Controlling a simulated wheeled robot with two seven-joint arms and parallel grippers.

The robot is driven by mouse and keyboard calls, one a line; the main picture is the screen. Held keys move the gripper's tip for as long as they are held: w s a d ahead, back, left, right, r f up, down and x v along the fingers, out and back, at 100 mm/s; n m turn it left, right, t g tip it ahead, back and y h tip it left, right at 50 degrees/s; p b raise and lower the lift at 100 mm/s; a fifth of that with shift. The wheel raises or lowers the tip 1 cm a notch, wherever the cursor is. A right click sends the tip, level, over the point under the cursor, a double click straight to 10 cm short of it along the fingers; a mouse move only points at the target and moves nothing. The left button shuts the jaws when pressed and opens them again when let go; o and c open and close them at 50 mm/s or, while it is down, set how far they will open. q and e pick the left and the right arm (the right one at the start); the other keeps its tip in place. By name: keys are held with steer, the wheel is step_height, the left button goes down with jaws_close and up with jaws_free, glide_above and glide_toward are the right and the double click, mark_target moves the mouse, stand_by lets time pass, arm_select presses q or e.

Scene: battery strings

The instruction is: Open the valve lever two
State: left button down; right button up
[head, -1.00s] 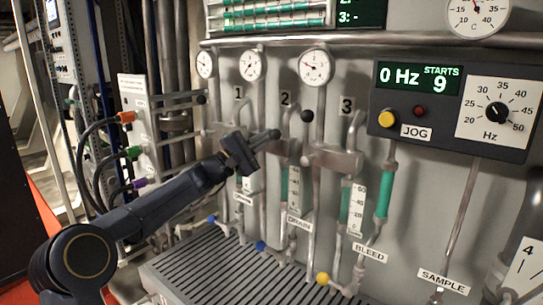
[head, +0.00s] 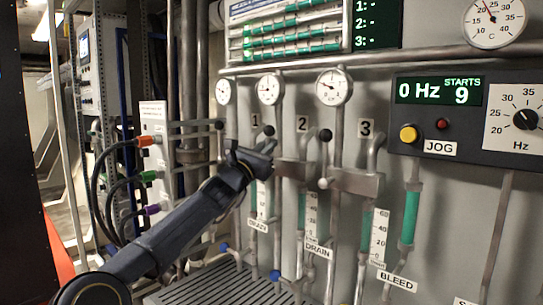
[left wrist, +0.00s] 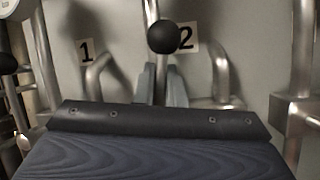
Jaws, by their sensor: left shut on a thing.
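The held valve lever has a black ball knob (head: 269,130) and stands between the panel's 1 and 2 labels. In the left wrist view, its ball (left wrist: 163,37) sits at the top centre, just left of the 2 label (left wrist: 186,38). My left gripper (head: 262,147) is shut on this lever's stem, just below the ball. Its two grey fingers (left wrist: 160,84) show on both sides of the stem. My gripper and forearm hide part of the lever in the head view. My right gripper is not in view.
Other black-knobbed levers stand on either side, one left (head: 219,125) and one right (head: 326,135). A pale ball (head: 323,184) shows before the right manifold (head: 356,182). Gauges, pipes and the JOG box (head: 440,105) surround them. A slatted tray (head: 225,285) lies below.

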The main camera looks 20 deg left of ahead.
arm_select(q)
steer(key=shift+w+a+n+y+b, duration=0.15)
steer(key=shift+a+n+y, duration=0.2)
steer(key=shift+n, duration=0.45)
steer(key=shift+w+a+n+y+b, duration=0.2)
steer(key=shift+n+y, duration=0.25)
steer(key=shift+n, duration=0.35)
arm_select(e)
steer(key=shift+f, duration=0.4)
arm_select(q)
steer(key=shift+a, duration=0.15)
steer(key=c, duration=1.5)
jaws_free()
steer(key=shift+s, duration=0.1)
